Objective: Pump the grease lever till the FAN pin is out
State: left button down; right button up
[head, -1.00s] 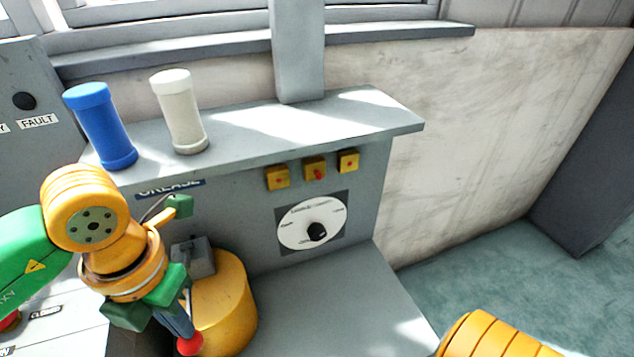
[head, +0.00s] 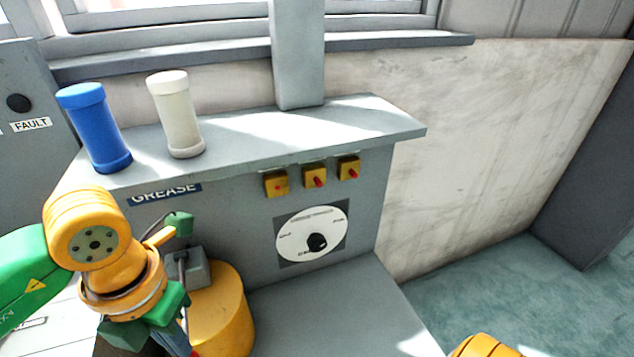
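The yellow grease drum (head: 232,318) with a grey block (head: 190,268) on top stands by the grey cabinet, under the GREASE label (head: 165,194). The grease lever's red knob (head: 196,353) barely shows at the bottom edge. My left gripper (head: 150,343) is low at the left, beside the drum and at the lever; its fingertips are hidden or cut off. Three yellow pin blocks are on the cabinet front. The left pin (head: 277,184) looks flush; the middle pin (head: 318,180) and right pin (head: 352,173) stick out. Which is FAN cannot be read. My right gripper is out of view.
A white dial (head: 296,224) with a black knob (head: 317,242) is below the pins; its words are unclear. A blue cylinder (head: 95,128) and a white cylinder (head: 176,115) stand on the shelf (head: 330,125). The low grey top (head: 325,310) right of the drum is clear.

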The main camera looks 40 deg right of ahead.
pick_arm(q)
notch_tip(320, 180, up, 7)
jog(key=p, duration=0.4)
jog(key=shift+s, duration=0.3)
jog(key=shift+a, duration=0.1)
notch_tip(320, 180, up, 6)
jog(key=p, duration=0.5)
